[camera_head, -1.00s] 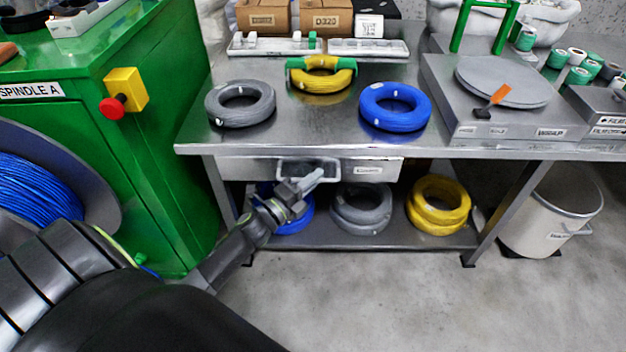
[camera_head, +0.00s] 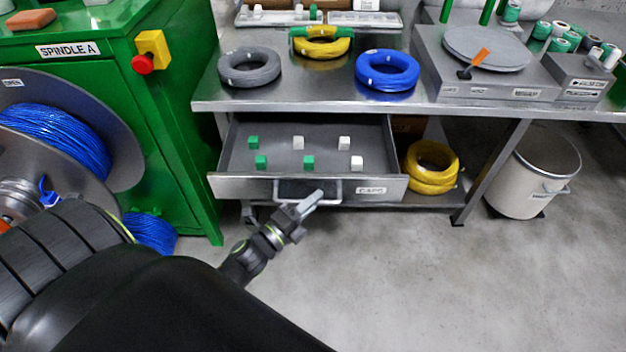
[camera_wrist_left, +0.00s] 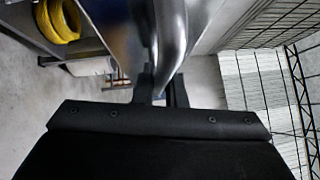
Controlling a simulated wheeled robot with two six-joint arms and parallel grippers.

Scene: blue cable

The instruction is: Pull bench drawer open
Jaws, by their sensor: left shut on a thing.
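The bench drawer (camera_head: 235,187) is pulled out from under the steel bench (camera_head: 300,104). Its front bears a "CAPS" label, and several green and white caps stand inside on its grey floor. My left gripper (camera_head: 313,199) is at the right part of the drawer's bar handle (camera_head: 281,200). It is shut on the handle, which shows close up as a rounded metal bar in the left wrist view (camera_wrist_left: 171,40). My right gripper is not in view.
Gray (camera_head: 249,68), yellow (camera_head: 322,46) and blue (camera_head: 387,70) cable coils lie on the bench. Yellow coils (camera_head: 431,168) sit on the lower shelf. A green spindle cabinet (camera_head: 170,120) stands left, a white bin (camera_head: 535,175) right. The floor in front is clear.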

